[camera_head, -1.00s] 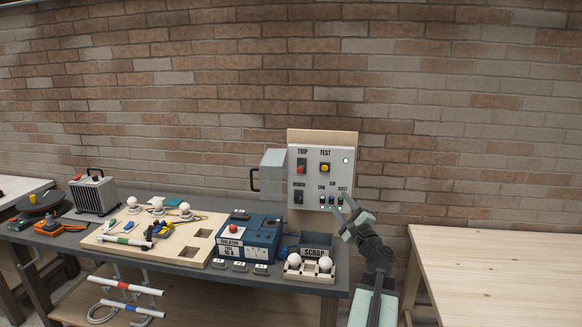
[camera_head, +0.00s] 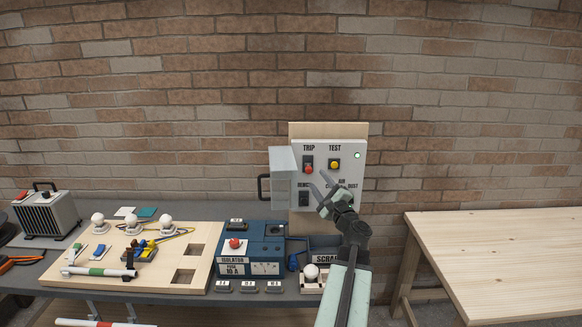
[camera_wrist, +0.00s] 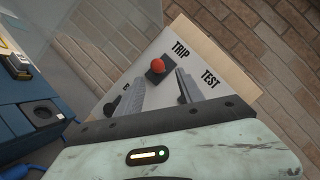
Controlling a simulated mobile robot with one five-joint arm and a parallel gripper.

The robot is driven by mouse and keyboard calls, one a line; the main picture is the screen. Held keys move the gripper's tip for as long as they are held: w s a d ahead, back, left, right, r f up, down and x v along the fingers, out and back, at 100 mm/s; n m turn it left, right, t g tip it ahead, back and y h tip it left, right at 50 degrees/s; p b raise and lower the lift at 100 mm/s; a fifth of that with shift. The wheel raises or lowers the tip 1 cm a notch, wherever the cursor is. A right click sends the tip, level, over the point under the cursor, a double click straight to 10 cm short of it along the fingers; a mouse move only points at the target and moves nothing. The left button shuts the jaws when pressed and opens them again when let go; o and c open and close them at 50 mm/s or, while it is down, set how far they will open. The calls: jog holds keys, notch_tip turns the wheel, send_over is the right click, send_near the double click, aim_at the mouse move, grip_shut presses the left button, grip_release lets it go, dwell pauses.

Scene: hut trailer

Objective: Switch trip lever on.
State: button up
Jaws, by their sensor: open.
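The trip lever (camera_head: 309,169) is a red knob on a dark plate under the word TRIP, on the white control panel (camera_head: 349,158). In the head view its knob sits toward the plate's lower end. My gripper (camera_head: 319,182) is open and empty in front of the panel, below and right of the lever. In the wrist view the red knob of the lever (camera_wrist: 157,66) shows just beyond and between the open fingertips of my gripper (camera_wrist: 158,79). I cannot tell whether a finger touches it. The gripper hides part of the lower switches.
A yellow test button (camera_head: 334,164) is right of the lever. A grey cover (camera_head: 283,176) stands open at the panel's left. The blue isolator box (camera_head: 266,239), wooden board (camera_head: 130,285) and scrap tray are below. A bare wooden table (camera_head: 500,255) is at right.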

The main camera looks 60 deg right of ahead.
aim_at(311, 172)
jog(key=shift+w, duration=0.35)
jog(key=p+x, duration=0.1)
jog(key=x, duration=0.6)
jog(key=shift+w+d+r+p, duration=0.1)
jog(key=shift+w+p, duration=0.25)
jog(key=shift+w, duration=0.05)
jog(key=shift+s, duration=0.1)
grip_shut()
jog(key=shift+r, duration=0.1)
